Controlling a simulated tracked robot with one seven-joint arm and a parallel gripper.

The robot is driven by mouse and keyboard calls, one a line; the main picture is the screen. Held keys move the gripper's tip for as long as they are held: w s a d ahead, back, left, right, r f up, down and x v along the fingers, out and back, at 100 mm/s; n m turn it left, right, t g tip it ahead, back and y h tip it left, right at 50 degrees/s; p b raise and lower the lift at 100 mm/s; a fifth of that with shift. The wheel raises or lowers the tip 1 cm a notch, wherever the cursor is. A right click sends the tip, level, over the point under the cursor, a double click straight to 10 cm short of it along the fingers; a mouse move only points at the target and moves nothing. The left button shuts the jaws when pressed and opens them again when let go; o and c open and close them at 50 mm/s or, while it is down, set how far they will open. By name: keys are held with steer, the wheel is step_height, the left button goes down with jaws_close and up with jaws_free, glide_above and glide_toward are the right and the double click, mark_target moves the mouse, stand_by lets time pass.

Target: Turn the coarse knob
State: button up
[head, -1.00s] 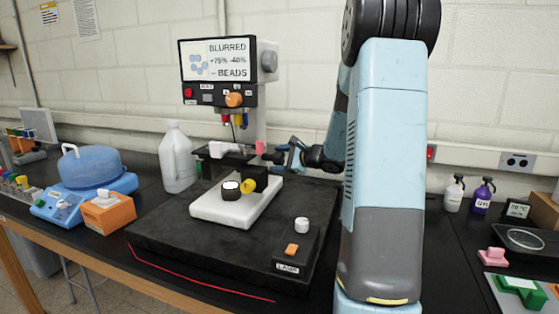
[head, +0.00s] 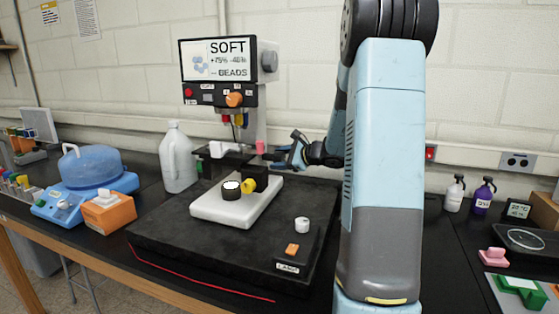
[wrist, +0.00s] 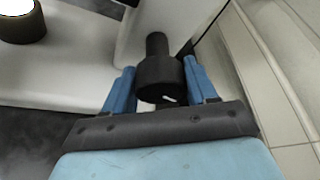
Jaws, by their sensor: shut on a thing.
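The dark round coarse knob (wrist: 159,78), on a short shaft from the pale microscope body, sits between the two blue fingers of my gripper (wrist: 160,84) in the wrist view. My gripper is shut on it. In the head view my gripper (head: 281,155) is at the right side of the microscope, and the knob is hard to make out there. The microscope's screen (head: 222,61) reads SOFT above BEADS.
The white microscope base (head: 235,207) carries a dark cylinder with a white top (head: 231,193) and a yellow knob (head: 249,185). A white jug (head: 179,160) stands to the left. A small panel with an orange button (head: 291,249) lies at the front right.

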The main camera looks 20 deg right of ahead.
steer(key=m+g+y, duration=0.1)
steer(key=m+g, duration=0.1)
steer(key=m, duration=0.1)
steer(key=shift+m+y, duration=0.3)
steer(key=shift+m, duration=0.1)
stand_by(0.4)
steer(key=o, duration=1)
steer(key=shift+d, duration=0.1)
steer(key=v, duration=1.3)
steer(key=shift+s+d+r, duration=0.15)
steer(key=shift+d+r, duration=0.1)
stand_by(0.5)
